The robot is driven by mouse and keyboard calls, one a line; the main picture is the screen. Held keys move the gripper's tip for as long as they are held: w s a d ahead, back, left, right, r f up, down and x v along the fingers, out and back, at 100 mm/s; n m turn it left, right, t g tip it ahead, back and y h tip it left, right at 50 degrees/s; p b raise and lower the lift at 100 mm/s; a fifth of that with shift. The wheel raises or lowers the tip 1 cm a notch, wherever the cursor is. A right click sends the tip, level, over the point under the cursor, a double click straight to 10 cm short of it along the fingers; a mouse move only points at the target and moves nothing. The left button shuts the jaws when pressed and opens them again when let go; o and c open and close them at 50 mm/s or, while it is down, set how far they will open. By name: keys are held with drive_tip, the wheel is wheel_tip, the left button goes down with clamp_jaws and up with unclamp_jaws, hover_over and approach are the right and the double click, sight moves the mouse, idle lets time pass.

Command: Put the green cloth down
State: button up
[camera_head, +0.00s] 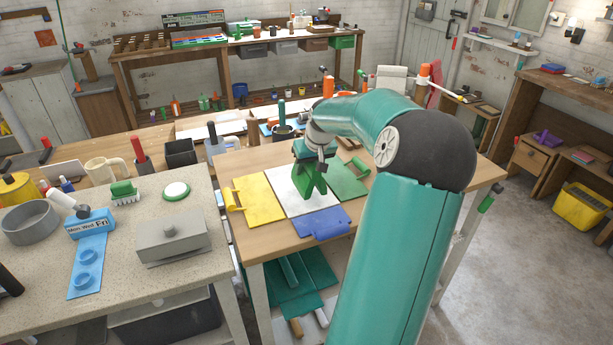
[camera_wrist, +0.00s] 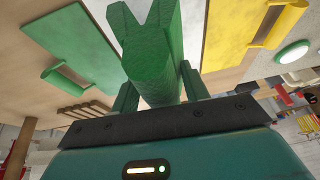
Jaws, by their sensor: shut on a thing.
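The green cloth (camera_head: 313,181) hangs folded from my gripper (camera_head: 312,160) over the white sheet (camera_head: 288,183) on the wooden workbench. In the wrist view the cloth (camera_wrist: 152,52) sits between the two fingers of my gripper (camera_wrist: 155,88), which are shut on it. Its lower end splits into two points. I cannot tell whether it touches the white sheet. The green sheet (camera_head: 348,184) with a rolled piece lies just to the right, and also shows in the wrist view (camera_wrist: 82,36).
A yellow sheet (camera_head: 258,203) lies left of the white one and a blue piece (camera_head: 318,225) in front. A wooden rack (camera_head: 350,143) stands behind. The speckled counter (camera_head: 140,290) at left holds a grey box (camera_head: 172,238) and a pan (camera_head: 30,222).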

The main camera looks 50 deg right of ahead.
drive_tip(key=shift+w+f, duration=0.2)
drive_tip(key=shift+f, duration=0.8)
drive_tip(key=shift+w+f, duration=0.15)
drive_tip(key=shift+f, duration=0.8)
drive_tip(key=o, duration=1.1)
